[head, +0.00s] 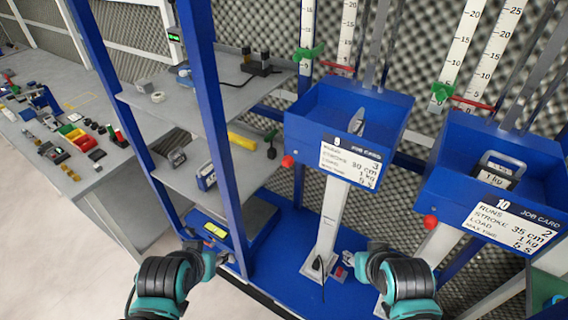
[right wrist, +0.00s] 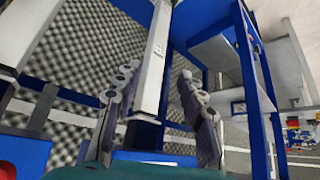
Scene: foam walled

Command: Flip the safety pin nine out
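Station nine is a blue bin (head: 350,105) on a light upright post, with a job card (head: 351,164) on its front. A red ball knob (head: 288,161) sticks out at the bin's lower left; I cannot tell whether it is the safety pin. My right gripper (head: 345,262) is low, below the bin and just right of the post's foot. In the right wrist view its two fingers (right wrist: 155,76) stand apart with nothing between them. My left gripper (head: 216,254) is in front of the blue shelf base, and its fingers are too small to read.
Station ten (head: 490,170) with its own red knob (head: 430,222) stands to the right. A blue-framed shelf (head: 190,110) holding small devices stands to the left. A grey workbench (head: 75,160) with several coloured parts is at the far left. The floor at lower left is clear.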

